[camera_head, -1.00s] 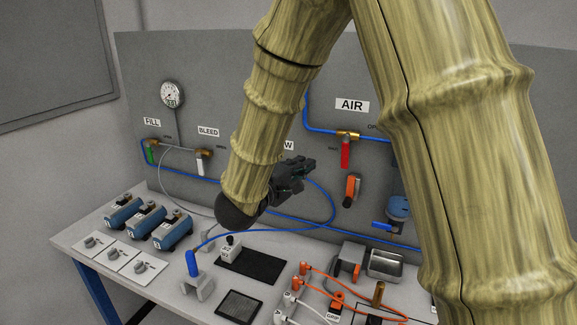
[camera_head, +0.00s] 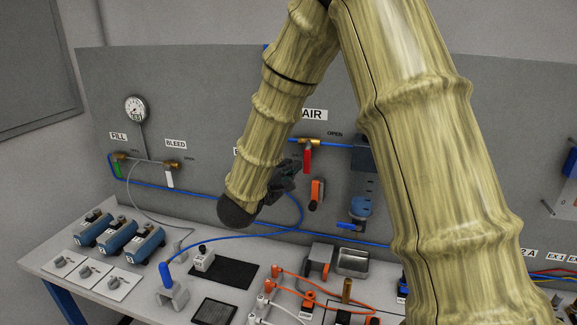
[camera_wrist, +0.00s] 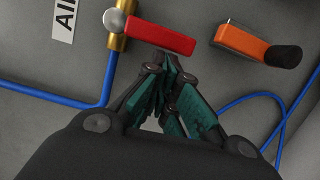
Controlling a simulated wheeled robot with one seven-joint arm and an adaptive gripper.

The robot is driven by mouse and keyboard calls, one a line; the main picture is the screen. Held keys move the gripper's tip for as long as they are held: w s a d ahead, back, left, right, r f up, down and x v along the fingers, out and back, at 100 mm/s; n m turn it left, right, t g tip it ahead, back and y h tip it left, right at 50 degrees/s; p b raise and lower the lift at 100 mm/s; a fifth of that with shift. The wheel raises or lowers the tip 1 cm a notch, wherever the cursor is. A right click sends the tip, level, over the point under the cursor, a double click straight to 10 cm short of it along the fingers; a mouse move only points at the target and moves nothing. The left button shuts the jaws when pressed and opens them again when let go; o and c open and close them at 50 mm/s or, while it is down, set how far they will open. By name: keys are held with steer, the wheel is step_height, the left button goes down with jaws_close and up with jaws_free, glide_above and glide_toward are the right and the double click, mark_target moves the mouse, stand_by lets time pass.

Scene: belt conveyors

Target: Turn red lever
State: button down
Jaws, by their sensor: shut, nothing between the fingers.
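The red lever (camera_head: 307,161) hangs straight down from a brass valve on the blue air line, under the AIR label on the grey panel. In the wrist view the red lever (camera_wrist: 160,36) lies across the top, its round silver pivot on the brass fitting. My gripper (camera_head: 296,166) is just left of the lever in the head view. Its dark, teal-marked fingers (camera_wrist: 168,70) are drawn together just below the lever in the wrist view, with nothing between them. I cannot tell whether they touch the lever.
An orange-handled part (camera_head: 316,193) sits on the panel just right of and below the lever. A blue hose (camera_head: 297,210) loops under my gripper. The bench holds blue units (camera_head: 118,238), a metal tray (camera_head: 353,262) and orange cables.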

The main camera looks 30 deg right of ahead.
steer(key=shift+w+d+f, duration=0.1)
steer(key=shift+d, duration=0.1)
stand_by(0.5)
steer(key=shift+p, duration=0.3)
